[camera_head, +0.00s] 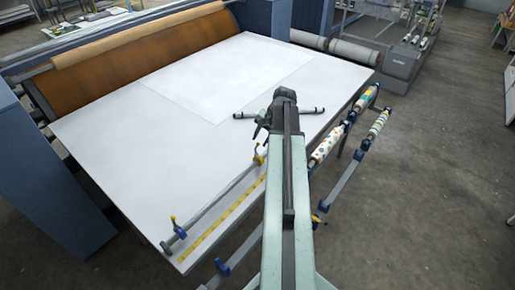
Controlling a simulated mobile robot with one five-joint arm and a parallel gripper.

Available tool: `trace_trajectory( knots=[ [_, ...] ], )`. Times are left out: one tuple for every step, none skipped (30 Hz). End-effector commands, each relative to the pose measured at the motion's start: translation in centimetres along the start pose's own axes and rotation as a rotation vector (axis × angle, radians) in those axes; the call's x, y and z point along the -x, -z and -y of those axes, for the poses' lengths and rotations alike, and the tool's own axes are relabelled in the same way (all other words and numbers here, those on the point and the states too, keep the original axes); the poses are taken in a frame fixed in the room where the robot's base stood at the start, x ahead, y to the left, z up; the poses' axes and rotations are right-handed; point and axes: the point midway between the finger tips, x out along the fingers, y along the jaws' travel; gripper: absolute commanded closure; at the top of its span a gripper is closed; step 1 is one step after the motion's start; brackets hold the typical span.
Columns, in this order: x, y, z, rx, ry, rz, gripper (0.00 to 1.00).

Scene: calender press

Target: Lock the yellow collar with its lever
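A yellow collar (258,160) sits on a grey rod (222,193) that runs along the near edge of the white table. A small upright part, which looks like its lever, rises from it; it is too small to tell how the lever is set. My gripper (257,126) is above the table, just behind the yellow collar and apart from it. Its dark fingers look spread and empty. At the rod's near left end is a blue collar (180,233) with a small yellow-tipped lever (173,219).
A yellow ruler strip (222,218) lies along the near edge. Patterned rolls (327,146) hang on rails at the right. Grey floor (430,190) is open at the right.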

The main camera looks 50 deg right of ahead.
Motion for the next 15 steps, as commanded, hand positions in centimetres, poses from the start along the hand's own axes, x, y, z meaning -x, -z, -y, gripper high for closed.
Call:
trace_trajectory(
  knots=[
    [-1.8,0.0,-0.3,0.001,0.0,0.0,0.65],
    [-2.4,0.0,-0.3,0.001,0.0,0.0,0.65],
    [-3.2,0.0,-0.3,0.001,0.0,0.001,0.65],
    [-3.7,0.0,-0.3,0.001,0.0,0.001,0.65],
    [-4.1,0.0,-0.3,0.0,0.0,0.001,0.65],
    [-4.6,0.0,-0.3,0.0,0.0,0.001,0.65],
    [-4.9,0.0,-0.3,0.0,0.0,0.0,0.65],
    [-5.0,0.0,-0.2,0.0,0.0,0.0,0.65],
    [-5.2,0.0,-0.2,0.0,0.0,0.0,0.65],
    [-5.2,0.0,-0.2,-0.001,0.0,0.0,0.65],
    [-5.1,0.0,-0.1,-0.001,0.0,0.0,0.65],
    [-5.0,0.0,-0.1,-0.001,0.0,0.0,0.65],
    [-5.0,0.0,-0.1,-0.001,0.0,0.0,0.65],
    [-4.9,0.0,-0.1,-0.001,0.0,0.0,0.65],
    [-4.9,0.0,-0.1,-0.001,0.0,0.0,0.65]
  ],
)
